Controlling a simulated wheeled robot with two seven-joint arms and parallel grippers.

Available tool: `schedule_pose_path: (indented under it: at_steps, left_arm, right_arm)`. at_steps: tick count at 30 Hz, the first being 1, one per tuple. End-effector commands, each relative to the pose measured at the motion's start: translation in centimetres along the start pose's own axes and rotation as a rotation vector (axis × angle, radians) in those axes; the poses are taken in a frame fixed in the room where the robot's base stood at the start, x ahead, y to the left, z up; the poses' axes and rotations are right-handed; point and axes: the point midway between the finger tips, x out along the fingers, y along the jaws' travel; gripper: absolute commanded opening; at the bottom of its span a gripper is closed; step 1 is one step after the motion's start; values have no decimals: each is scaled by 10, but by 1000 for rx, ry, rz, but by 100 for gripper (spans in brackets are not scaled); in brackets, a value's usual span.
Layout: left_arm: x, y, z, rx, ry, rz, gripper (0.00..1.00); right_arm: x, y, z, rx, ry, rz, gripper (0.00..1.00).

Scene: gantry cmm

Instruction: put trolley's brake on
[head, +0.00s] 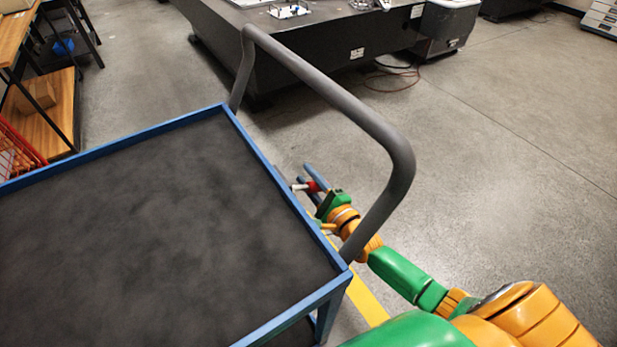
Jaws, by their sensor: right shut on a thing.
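The trolley (215,112) has a blue frame, a dark top and a grey tubular push handle (345,100) at its right end. My green and orange right arm reaches in from the lower right, past the handle. My right gripper (311,180) is beside the trolley's handle-side edge, below the top. It is shut on a small brake lever with a red part (315,187) and a pale rod (299,187) pointing to the trolley. The fingers partly hide the lever, and its exact angle is hard to tell. My left gripper is out of view.
A large dark machine base (310,50) stands behind the handle. Wooden shelving (50,110) with a box stands at the left. A yellow floor line (365,298) runs under the arm. The floor at the right is clear, apart from a thin cable (395,88) near the machine.

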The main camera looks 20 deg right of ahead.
Motion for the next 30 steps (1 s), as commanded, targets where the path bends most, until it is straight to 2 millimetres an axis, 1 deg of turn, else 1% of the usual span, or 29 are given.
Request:
schedule_pose_path:
  at_steps: [1, 4, 12, 14, 17, 21, 24, 27, 30]
  left_arm:
    - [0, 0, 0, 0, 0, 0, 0]
    - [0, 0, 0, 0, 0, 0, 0]
    - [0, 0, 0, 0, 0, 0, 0]
    - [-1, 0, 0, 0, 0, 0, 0]
    - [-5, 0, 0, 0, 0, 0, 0]
    - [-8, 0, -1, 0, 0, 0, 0]
    - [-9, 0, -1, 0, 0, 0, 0]
    - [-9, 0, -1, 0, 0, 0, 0]
    - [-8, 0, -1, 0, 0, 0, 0]
  right_arm:
    - [-1, 3, 0, 4, 2, 6, 36]
    - [-1, 2, 0, 3, 2, 6, 63]
    - [0, 2, 0, 1, 1, 4, 64]
    - [-4, 1, 0, 1, 1, 4, 64]
    - [-22, 1, 0, -1, 3, 8, 64]
    - [-53, 2, 0, 1, 3, 8, 64]
    - [-66, 2, 0, 1, 2, 7, 64]
    - [-72, 2, 0, 1, 1, 6, 64]
    - [-72, 2, 0, 1, 1, 5, 64]
